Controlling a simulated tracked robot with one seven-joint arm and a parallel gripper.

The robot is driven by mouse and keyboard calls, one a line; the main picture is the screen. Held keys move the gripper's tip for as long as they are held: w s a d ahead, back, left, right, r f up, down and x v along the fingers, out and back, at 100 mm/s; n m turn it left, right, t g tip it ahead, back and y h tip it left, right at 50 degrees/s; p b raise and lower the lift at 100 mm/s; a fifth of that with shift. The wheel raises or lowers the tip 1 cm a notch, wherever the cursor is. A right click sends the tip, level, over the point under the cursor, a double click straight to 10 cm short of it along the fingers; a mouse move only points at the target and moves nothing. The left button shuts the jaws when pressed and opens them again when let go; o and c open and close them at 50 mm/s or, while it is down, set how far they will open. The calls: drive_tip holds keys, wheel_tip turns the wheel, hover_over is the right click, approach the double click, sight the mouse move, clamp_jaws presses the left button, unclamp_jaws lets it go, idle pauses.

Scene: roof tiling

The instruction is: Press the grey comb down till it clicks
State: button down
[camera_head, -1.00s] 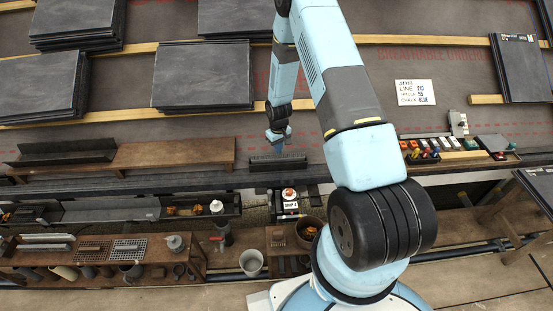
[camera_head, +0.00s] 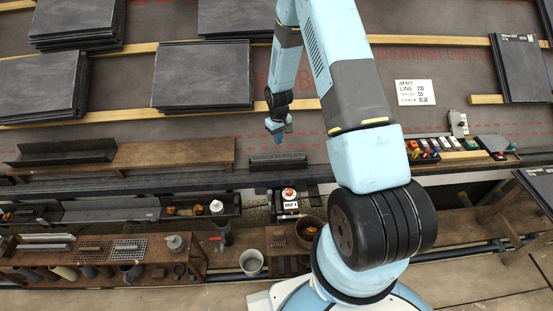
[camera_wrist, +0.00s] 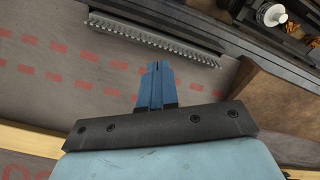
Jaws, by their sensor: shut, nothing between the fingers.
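The grey comb (camera_head: 278,161) is a short toothed strip lying along the eaves edge in the head view. In the wrist view the comb (camera_wrist: 155,40) runs slantwise across the top, its row of teeth facing my gripper. My gripper (camera_head: 277,137) hangs above and just up-slope of the comb. In the wrist view its blue fingers (camera_wrist: 155,67) are together, with nothing between them. The fingertips look apart from the comb. Whether the comb is seated is not clear from these frames.
Stacks of dark slates (camera_head: 203,75) lie on battens up-slope. A wooden board (camera_head: 175,153) is left of the comb. A tray of coloured items (camera_head: 440,147) is at right. A box with a red-orange button (camera_head: 289,194) stands below the comb. The underlay around my gripper is clear.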

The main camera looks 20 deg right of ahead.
drive_tip(key=shift+r, duration=1.6)
drive_tip(key=shift+r, duration=0.1)
drive_tip(key=s+r+m+t, duration=0.1)
drive_tip(key=s+r, duration=0.3)
drive_tip(key=r, duration=1.2)
drive_tip(key=s+r+m+t, duration=0.15)
drive_tip(key=s+r, duration=0.25)
drive_tip(key=r, duration=1.2)
drive_tip(key=s+r+t, duration=0.1)
drive_tip(key=s+r, duration=0.4)
drive_tip(key=s, duration=0.4)
drive_tip(key=s+r+m+t, duration=0.1)
drive_tip(key=s+r, duration=0.4)
drive_tip(key=s, duration=0.4)
drive_tip(key=s+r+t, duration=0.1)
drive_tip(key=s+r, duration=0.5)
drive_tip(key=s, duration=0.3)
